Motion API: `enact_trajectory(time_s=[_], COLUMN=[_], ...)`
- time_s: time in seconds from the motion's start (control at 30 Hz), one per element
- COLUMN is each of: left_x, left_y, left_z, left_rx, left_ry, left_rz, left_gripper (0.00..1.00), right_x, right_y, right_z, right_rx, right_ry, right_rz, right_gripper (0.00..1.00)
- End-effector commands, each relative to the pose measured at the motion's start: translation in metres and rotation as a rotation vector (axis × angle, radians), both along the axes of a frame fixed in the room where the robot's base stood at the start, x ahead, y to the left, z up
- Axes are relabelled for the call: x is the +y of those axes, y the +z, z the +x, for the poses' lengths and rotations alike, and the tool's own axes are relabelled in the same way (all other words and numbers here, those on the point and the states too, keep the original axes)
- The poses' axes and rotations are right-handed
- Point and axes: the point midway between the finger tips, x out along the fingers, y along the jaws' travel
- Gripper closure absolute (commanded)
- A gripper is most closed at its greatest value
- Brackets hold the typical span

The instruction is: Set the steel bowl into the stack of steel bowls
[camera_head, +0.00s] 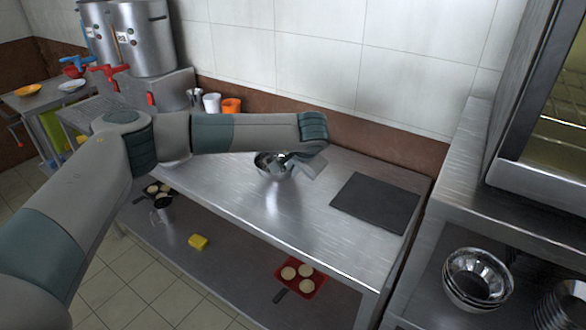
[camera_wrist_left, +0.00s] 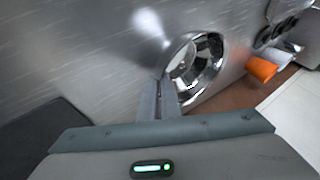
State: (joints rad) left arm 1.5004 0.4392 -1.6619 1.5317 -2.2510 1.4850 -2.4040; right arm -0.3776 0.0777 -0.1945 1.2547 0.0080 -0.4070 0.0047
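The steel bowl (camera_head: 268,163) is on the steel worktable, partly hidden by my left gripper (camera_head: 303,166). In the left wrist view the shiny bowl (camera_wrist_left: 204,62) lies just beyond the fingers (camera_wrist_left: 162,98). The fingers are close together at its near rim and look shut on it. I cannot tell whether the bowl is clear of the tabletop. The stack of steel bowls (camera_head: 478,280) stands on a shelf at the lower right, under the appliance. My right gripper is not in view.
A dark board (camera_head: 375,203) lies on the worktable's right part, with clear steel (camera_head: 285,220) in front. Cups, including an orange one (camera_head: 231,105), stand at the back wall. More stacked dishes (camera_head: 562,310) stand right of the bowls. A shelf upright edges their bay.

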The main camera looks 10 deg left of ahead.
Motion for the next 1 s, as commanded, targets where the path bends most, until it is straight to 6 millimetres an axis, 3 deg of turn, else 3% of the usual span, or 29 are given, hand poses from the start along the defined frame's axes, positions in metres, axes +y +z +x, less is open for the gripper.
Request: enact_trajectory(time_s=[0.27, 0.37, 0.77, 1.0], left_x=[0.0, 0.0, 0.0, -0.005], left_y=[-0.003, -0.002, 0.0, 0.014], left_z=[0.0, 0.0, 0.0, -0.008], left_rx=[0.0, 0.0, 0.0, -0.003], left_ry=[0.0, 0.0, 0.0, -0.003], left_rz=[0.0, 0.0, 0.0, -0.001], left_gripper=[1.0, 0.77, 0.77, 0.77], right_x=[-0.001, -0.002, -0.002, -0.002], right_y=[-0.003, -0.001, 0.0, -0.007], right_z=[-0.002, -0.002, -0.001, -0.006], right_rx=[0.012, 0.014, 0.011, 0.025], right_ry=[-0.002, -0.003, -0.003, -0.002], right_rz=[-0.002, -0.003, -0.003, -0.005], right_gripper=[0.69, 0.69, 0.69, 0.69])
